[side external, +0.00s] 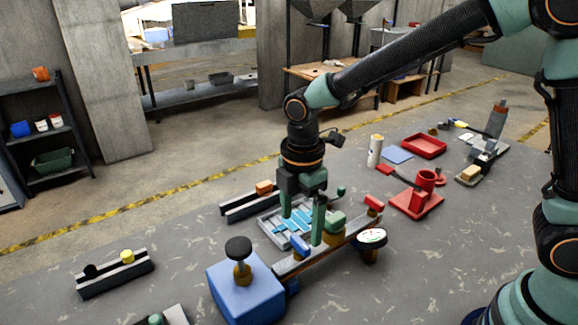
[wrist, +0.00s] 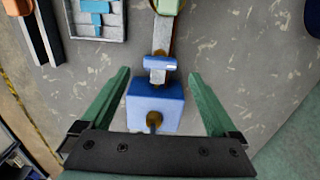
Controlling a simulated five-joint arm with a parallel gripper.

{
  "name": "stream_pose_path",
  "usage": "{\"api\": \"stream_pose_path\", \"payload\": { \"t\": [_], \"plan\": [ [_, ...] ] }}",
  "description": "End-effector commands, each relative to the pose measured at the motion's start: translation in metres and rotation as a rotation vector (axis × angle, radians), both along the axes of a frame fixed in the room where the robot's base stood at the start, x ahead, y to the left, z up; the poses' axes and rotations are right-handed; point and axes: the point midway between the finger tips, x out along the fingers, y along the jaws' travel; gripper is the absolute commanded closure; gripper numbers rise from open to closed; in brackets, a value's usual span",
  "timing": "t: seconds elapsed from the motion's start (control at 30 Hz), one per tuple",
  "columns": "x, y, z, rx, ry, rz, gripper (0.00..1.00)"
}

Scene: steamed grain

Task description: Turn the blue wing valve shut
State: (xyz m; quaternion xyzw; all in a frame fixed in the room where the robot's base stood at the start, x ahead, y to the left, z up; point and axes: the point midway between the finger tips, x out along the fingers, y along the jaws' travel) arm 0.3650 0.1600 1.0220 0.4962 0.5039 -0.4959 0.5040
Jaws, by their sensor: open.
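The blue wing valve (side external: 299,244) sits on a grey pipe (side external: 343,238), towards its end by the blue box. Its wing lies crosswise to the pipe. In the wrist view the blue wing (wrist: 162,63) shows between the fingertips, with clear space on both sides. My gripper (side external: 301,229) is open and empty, pointing down over this part of the pipe. Its two green fingers (wrist: 159,73) are apart; I cannot tell exactly how high they are above the wing. A green wing (side external: 334,221) and a red wing (side external: 373,202) sit farther along the pipe.
A blue box (side external: 245,292) with a black knob (side external: 238,248) stands at the pipe's near end. A round gauge (side external: 371,238) is beside the pipe. A grey tray (side external: 270,232) with light blue pieces lies left of it. A red stand (side external: 416,205) is to the right.

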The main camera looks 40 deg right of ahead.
Motion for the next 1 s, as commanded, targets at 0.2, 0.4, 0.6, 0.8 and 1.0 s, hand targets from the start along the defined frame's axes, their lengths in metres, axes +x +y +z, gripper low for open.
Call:
{"api": "stream_pose_path", "payload": {
  "t": [0.2,0.4,0.6,0.8,1.0],
  "plan": [
    [0.001,0.000,0.046,0.002,-0.005,0.001,0.05],
    [0.001,0.000,0.071,0.001,-0.003,0.001,0.05],
    [0.000,0.000,0.079,0.000,-0.001,0.001,0.05],
    [0.000,0.000,0.079,0.000,-0.001,0.001,0.05],
    [-0.002,-0.012,0.086,0.012,-0.027,-0.087,0.05]
  ]
}}
